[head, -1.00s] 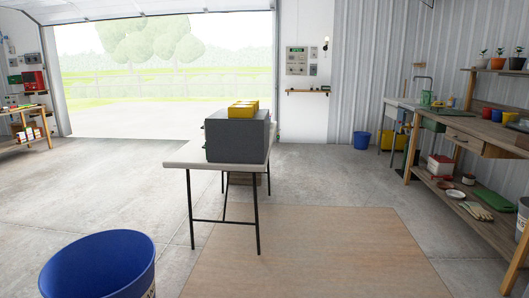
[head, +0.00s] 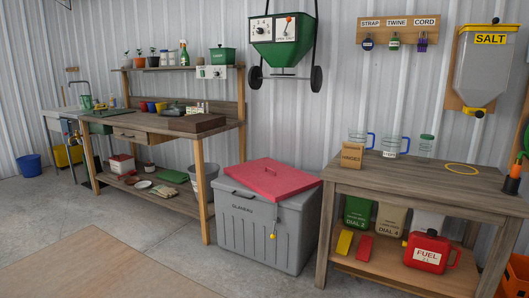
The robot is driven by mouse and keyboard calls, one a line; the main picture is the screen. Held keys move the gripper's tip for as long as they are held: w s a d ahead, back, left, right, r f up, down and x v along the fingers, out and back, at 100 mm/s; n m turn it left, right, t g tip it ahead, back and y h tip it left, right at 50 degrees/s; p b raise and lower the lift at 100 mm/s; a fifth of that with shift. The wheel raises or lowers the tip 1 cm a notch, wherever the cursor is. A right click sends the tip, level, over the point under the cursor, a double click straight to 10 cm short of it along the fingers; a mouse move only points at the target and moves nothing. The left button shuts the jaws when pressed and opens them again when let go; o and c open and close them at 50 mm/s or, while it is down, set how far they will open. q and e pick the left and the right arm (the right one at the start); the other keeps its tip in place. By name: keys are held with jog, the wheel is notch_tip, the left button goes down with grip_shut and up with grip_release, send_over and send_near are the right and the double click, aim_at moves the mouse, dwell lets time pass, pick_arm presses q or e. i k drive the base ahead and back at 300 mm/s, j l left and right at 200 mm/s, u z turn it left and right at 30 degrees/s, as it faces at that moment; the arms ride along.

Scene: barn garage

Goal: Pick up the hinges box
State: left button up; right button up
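A small tan box (head: 352,155) with dark lettering that looks like "HINGES" stands upright near the left end of the wooden table (head: 440,184) at the right of the head view. Clear jugs with blue handles stand just behind it and to its right; the nearer jug (head: 391,146) has a label. Neither of my grippers is in view.
A grey cooler (head: 262,228) with a red lid stands on the floor left of the table. A long workbench (head: 205,130) runs along the wall. A salt dispenser (head: 484,70) hangs above the table. A red fuel can (head: 428,252) sits on the lower shelf.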

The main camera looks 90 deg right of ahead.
aim_at(352, 153)
jog(key=z, duration=3.4)
